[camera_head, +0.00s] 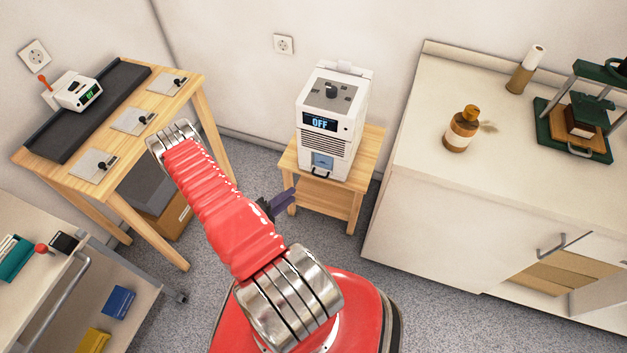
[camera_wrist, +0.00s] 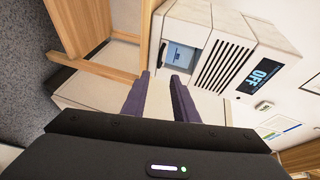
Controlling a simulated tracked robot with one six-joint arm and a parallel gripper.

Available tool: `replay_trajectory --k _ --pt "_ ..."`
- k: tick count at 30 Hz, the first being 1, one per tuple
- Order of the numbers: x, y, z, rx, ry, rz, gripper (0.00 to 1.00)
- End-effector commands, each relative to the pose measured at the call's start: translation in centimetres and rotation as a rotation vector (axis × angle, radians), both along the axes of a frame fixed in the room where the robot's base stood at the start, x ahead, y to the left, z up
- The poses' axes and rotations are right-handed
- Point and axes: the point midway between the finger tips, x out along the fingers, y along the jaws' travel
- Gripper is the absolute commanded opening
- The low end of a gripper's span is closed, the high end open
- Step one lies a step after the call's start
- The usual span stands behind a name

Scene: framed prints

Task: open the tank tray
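A white machine (camera_head: 331,115) with a dark display reading OFF stands on a small wooden table (camera_head: 325,194). The tank tray (camera_head: 322,161) is a bluish panel with a dark handle low on its front, and it looks closed. In the wrist view the tray (camera_wrist: 182,56) is ahead of my fingers, beside the slatted grille of the machine (camera_wrist: 228,65). My gripper (camera_wrist: 161,78) is open and empty, its two dark purple fingers apart and pointing toward the tray. In the head view my gripper (camera_head: 290,194) is partly hidden behind my red arm, below and left of the tray.
A wooden bench (camera_head: 185,95) with a black mat stands at left. A white cabinet (camera_head: 420,215) carrying an amber bottle (camera_head: 461,130) and a green press (camera_head: 578,120) is at right. A cart (camera_head: 60,310) is at lower left. Grey floor lies between.

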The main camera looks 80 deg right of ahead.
Motion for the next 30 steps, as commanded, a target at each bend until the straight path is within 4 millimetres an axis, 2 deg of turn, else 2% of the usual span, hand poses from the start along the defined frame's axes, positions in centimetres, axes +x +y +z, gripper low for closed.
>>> replay_trajectory --k 16,30 --pt "-0.4 -0.5 -0.3 0.002 0.004 0.001 0.26" --pt "-2.7 -4.5 -1.2 0.002 0.004 -0.001 0.26"
